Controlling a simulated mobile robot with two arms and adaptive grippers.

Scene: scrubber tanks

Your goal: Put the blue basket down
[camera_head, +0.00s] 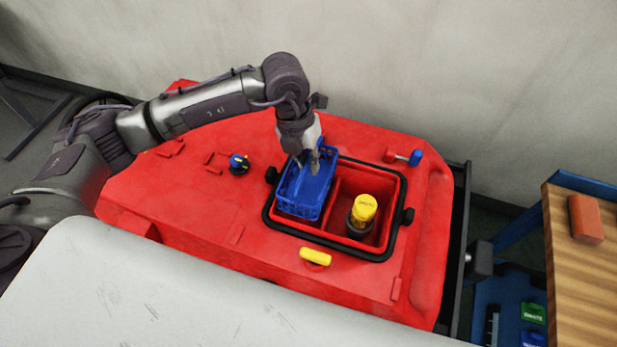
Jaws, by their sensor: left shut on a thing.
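The blue basket (303,195) is at the left compartment of the black-rimmed red opening in the red machine top. It looks at least partly inside that compartment; how deep it sits, and whether it touches the bottom, I cannot tell. My left gripper (314,163) is above the basket and shut on its upper part. The gripper's fingers hide some of the basket's far rim. My right gripper does not show.
A yellow-capped bottle (363,209) stands in the right compartment. A yellow handle (315,257), a blue-and-yellow knob (239,164) and a blue-ended lever (415,157) surround the opening. A wooden table (580,262) with an orange block (586,219) stands at the right. A wall lies behind.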

